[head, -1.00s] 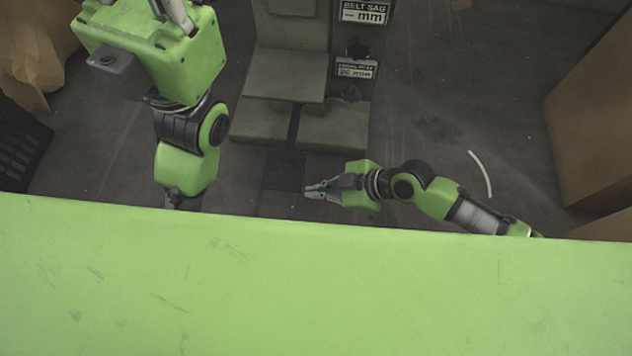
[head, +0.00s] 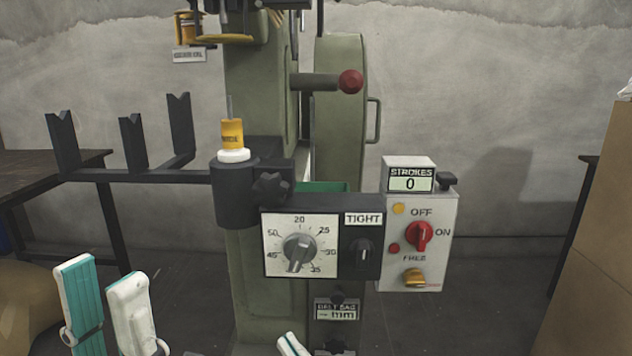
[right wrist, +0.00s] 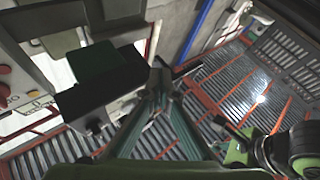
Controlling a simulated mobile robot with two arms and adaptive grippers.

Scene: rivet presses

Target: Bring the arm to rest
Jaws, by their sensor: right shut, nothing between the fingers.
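My left gripper (head: 101,275) is at the lower left of the head view. Its two teal-and-white fingers point up and stand apart, with nothing between them. My right gripper (head: 291,345) shows only as a pale fingertip at the bottom edge of the head view, in front of the press base. In the right wrist view my right gripper (right wrist: 160,80) has its fingers brought together at the tips, with nothing held. Most of both arms is out of the head view.
The green rivet press (head: 262,100) stands ahead, with a dial panel (head: 300,246), a switch box (head: 418,243) and a red-knobbed lever (head: 350,82). A black forked rack (head: 135,175) juts left. A brown carton (head: 590,260) stands at right.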

